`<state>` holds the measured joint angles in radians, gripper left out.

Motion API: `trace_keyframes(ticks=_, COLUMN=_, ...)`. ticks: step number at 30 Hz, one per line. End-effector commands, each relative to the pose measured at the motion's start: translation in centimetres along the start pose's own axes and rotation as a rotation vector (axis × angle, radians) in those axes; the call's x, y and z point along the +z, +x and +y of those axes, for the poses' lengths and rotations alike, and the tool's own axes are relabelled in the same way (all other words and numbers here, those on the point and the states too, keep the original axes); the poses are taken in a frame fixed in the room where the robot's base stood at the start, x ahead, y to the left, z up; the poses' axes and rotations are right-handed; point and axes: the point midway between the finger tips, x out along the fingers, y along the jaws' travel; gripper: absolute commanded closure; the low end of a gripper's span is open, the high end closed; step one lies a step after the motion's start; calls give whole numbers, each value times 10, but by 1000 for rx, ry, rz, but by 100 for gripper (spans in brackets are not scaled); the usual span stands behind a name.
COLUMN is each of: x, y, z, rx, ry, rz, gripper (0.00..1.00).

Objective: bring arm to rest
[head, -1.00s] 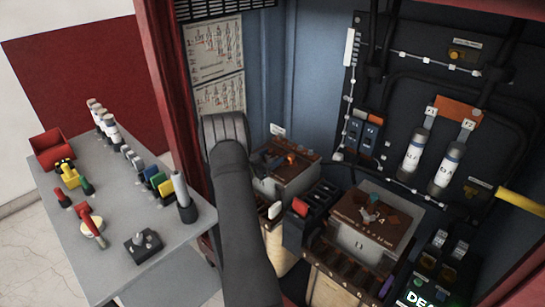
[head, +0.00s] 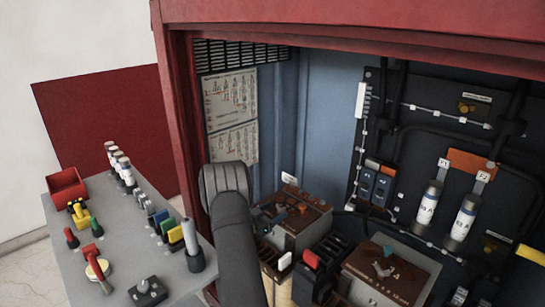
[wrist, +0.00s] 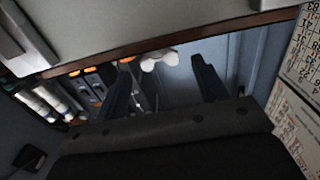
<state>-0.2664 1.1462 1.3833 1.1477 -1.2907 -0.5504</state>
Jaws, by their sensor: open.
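My gripper (wrist: 163,75) shows in the wrist view as two dark fingers spread apart. No object is clearly held between them; a pale rounded thing (wrist: 160,60) shows in the gap, and I cannot tell how far beyond it lies. In the head view my dark arm rises from the bottom edge at the centre and stands in front of the red cabinet's left part. The gripper itself is not clearly visible there.
A red-framed cabinet (head: 174,110) holds a back panel with two white cylinders (head: 428,205) and brown-topped boxes (head: 390,270). A grey table (head: 118,235) at left carries a red bin (head: 67,183) and several small parts. Floor at far left looks clear.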

Motion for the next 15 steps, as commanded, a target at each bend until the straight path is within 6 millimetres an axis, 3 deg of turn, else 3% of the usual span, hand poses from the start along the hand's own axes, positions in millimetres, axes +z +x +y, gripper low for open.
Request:
trace_keyframes(ticks=10, x=0, y=59, z=1, rx=1, ry=0, rz=0, gripper=35)
trace_keyframes(ticks=15, x=0, y=59, z=-1, rx=-48, ry=-1, rz=0, gripper=35)
